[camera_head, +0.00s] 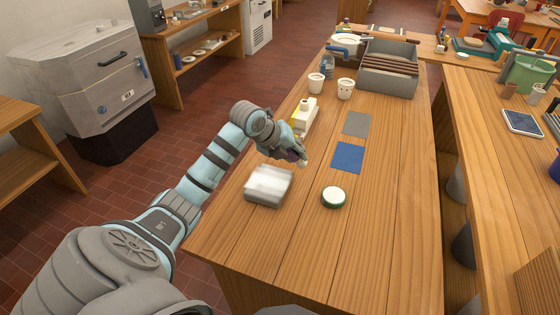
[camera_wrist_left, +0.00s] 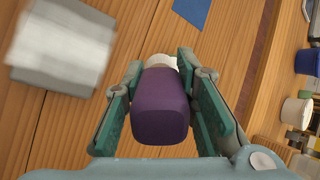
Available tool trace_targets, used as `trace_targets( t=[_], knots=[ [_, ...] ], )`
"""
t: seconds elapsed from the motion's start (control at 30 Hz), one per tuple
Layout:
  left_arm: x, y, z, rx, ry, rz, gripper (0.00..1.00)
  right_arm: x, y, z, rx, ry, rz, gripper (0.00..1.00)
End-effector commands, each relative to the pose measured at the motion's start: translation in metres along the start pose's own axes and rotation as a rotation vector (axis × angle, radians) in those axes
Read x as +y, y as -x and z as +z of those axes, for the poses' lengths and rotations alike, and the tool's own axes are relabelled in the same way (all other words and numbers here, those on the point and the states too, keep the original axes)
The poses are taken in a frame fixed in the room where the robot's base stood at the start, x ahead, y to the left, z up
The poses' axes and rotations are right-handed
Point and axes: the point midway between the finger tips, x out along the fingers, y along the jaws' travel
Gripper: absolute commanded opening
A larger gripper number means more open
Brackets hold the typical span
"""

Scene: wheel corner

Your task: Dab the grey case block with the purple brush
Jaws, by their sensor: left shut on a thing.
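My left gripper (camera_head: 301,160) is shut on the purple brush (camera_wrist_left: 160,108), above the wooden bench. In the left wrist view the brush's thick purple body sits between the two fingers (camera_wrist_left: 162,75), with a whitish end beyond it. In the head view the brush is mostly hidden by the gripper. The grey case block (camera_head: 266,200) lies on the bench at lower left of the gripper, with a blurred white top. It also shows at upper left in the left wrist view (camera_wrist_left: 50,83), apart from the brush. My right gripper is not in view.
A round green-rimmed white dish (camera_head: 333,197), a blue mat (camera_head: 348,158) and a grey mat (camera_head: 356,124) lie to the right. A cream block-like object (camera_head: 304,117), two cups (camera_head: 345,89) and a grey crate (camera_head: 387,79) stand farther back.

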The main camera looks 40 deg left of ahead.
Motion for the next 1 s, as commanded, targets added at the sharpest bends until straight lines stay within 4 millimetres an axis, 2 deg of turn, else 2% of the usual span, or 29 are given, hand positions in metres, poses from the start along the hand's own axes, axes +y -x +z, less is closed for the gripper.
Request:
trace_targets(
  t=[0.03, 0.1, 0.2, 0.53, 0.67, 1.0],
  knots=[
    [0.020, -0.015, 0.009, -0.021, 0.036, 0.019, 0.00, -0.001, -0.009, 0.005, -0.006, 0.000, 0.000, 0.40],
    [0.039, -0.025, 0.021, -0.048, 0.076, 0.034, 0.00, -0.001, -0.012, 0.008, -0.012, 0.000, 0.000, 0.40],
    [0.054, -0.032, 0.031, -0.069, 0.107, 0.045, 0.00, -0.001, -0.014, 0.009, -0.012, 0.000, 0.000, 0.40],
    [0.056, -0.032, 0.034, -0.073, 0.114, 0.046, 0.00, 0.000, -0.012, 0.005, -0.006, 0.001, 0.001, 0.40],
    [0.055, -0.030, 0.034, -0.072, 0.114, 0.046, 0.00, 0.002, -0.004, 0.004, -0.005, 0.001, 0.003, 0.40],
    [0.076, -0.063, 0.019, -0.071, 0.114, 0.046, 0.00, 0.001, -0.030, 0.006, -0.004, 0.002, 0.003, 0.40]
  ],
)
